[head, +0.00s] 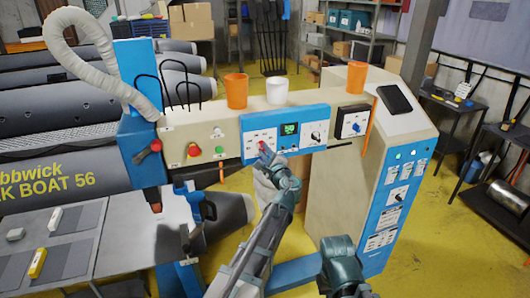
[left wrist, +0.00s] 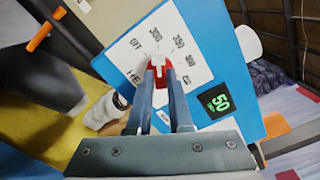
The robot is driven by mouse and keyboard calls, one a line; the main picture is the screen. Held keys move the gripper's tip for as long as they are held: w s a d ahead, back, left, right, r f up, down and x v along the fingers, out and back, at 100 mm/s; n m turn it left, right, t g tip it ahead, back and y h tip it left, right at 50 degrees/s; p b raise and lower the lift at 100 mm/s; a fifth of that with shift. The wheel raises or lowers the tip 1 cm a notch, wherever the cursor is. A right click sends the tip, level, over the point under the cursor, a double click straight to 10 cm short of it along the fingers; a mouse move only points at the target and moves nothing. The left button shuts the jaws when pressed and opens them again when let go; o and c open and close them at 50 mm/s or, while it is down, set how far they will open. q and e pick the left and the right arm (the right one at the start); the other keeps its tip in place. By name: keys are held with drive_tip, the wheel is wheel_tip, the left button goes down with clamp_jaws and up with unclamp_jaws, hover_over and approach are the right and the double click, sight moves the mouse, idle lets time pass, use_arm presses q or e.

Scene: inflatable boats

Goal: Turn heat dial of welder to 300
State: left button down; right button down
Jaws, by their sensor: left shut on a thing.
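The welder's blue control panel (head: 285,135) is on the long beige housing in the head view. My left gripper (head: 264,150) reaches its left white plate from below. In the left wrist view the heat dial (left wrist: 160,64) is a red knob with a white pointer on a white label plate (left wrist: 190,50). My left gripper (left wrist: 161,82) is shut on it, one finger on each side. The printed numbers stand around the dial's top and right; its exact setting is hard to read. The green display (left wrist: 220,101) reads 50.
Orange cups (head: 236,90) and a white cup (head: 277,91) stand on top of the housing. A red button (head: 193,150) and a green button (head: 220,149) are left of the panel. A tall cabinet (head: 400,170) stands at the right. A grey workbench (head: 60,240) is at lower left.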

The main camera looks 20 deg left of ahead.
idle(0.4)
use_arm(q)
drive_tip(key=c, duration=0.8)
unclamp_jaws()
drive_tip(key=shift+s, duration=0.1)
drive_tip(key=v, duration=1.3)
drive_tip(key=shift+s+d, duration=0.25)
